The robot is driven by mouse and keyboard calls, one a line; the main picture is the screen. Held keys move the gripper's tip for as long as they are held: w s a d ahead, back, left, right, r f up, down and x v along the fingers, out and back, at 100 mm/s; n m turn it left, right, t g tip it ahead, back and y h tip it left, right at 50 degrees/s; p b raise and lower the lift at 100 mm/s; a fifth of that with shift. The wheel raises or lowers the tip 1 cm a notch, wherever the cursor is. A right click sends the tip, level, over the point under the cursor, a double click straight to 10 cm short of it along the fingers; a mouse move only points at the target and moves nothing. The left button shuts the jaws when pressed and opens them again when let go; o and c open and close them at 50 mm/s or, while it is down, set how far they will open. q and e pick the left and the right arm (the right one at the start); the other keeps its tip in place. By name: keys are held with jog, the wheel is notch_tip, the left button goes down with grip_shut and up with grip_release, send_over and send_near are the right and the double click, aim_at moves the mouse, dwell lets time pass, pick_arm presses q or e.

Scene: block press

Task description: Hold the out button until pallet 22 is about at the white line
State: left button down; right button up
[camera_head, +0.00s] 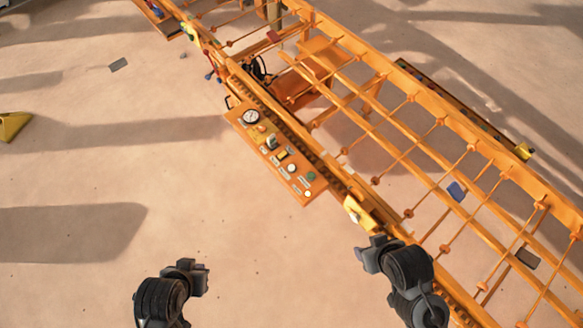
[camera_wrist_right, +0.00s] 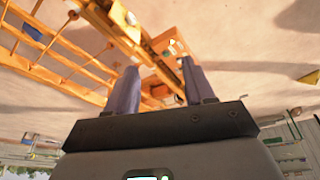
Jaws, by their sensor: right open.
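The orange control panel (camera_head: 250,134) is fixed to the near side of the conveyor frame and carries a round gauge (camera_head: 250,116) and several small buttons and switches. The labels are too small to read, so I cannot tell which is the out button. My right gripper (camera_head: 365,252) is open and empty, right of and below the panel; its spread fingers fill the middle of the right wrist view (camera_wrist_right: 160,90). My left gripper (camera_head: 204,278) is below the panel, touching nothing. I cannot make out pallet 22 or a white line.
The orange roller conveyor (camera_head: 420,140) runs diagonally from upper left to lower right. A yellow block-like part (camera_head: 359,213) sits on its near rail close to my right gripper. A blue piece (camera_head: 456,191) lies among the rollers. The sandy floor at left is mostly clear.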

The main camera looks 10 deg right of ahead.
jog(key=shift+d, duration=0.1)
grip_shut()
dwell(1.4)
